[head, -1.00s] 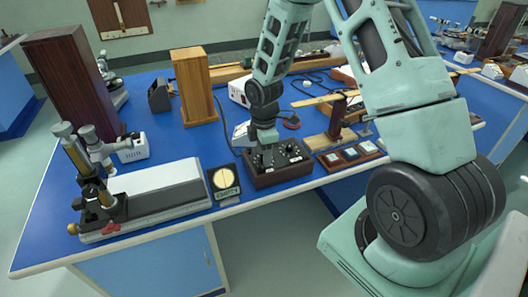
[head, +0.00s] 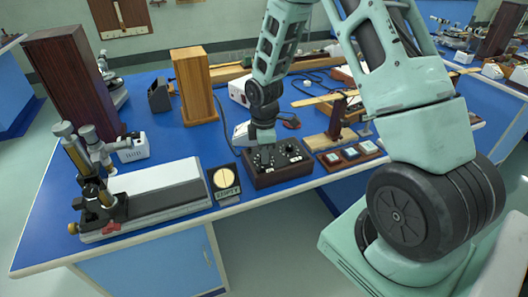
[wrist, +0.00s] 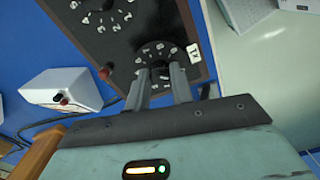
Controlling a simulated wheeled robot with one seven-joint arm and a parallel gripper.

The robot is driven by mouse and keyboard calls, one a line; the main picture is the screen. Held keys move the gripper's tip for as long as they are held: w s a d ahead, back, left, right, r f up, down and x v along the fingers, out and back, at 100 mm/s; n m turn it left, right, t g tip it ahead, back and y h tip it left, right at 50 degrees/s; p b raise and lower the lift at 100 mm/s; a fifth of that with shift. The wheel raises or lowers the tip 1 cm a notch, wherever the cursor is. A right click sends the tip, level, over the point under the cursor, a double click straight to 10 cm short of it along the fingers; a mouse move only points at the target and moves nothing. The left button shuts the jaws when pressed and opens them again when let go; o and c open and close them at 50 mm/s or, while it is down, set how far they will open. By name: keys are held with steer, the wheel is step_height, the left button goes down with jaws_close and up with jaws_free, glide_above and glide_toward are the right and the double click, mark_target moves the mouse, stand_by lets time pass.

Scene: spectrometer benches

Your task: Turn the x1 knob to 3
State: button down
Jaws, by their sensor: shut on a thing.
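The dark knob box (head: 285,171) stands near the front edge of the blue bench, with wooden sides and a black top panel. In the wrist view, a dial ring of white numbers (wrist: 160,48) surrounds one knob (wrist: 160,72), and a small white label that seems to read x1 (wrist: 193,53) lies beside it. My gripper (wrist: 159,75) is shut on this knob, one finger on each side. The fingers hide part of the dial, and I cannot tell which number the knob points to. In the head view, my gripper (head: 262,158) reaches down onto the box's left part.
Another numbered dial (wrist: 100,18) is beside the held knob. A white box with red and black terminals (wrist: 60,93) is close by. In the head view, a small meter (head: 225,183) stands left of the knob box, and a tray of small square pieces (head: 350,155) lies right.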

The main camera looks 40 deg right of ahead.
steer(key=m, duration=0.4)
steer(key=shift+m, duration=0.3)
steer(key=m, duration=0.4)
steer(key=shift+m, duration=0.3)
steer(key=m, duration=0.4)
steer(key=shift+m+p, duration=0.45)
steer(key=shift+m, duration=1.95)
steer(key=c, duration=1.2)
jaws_free()
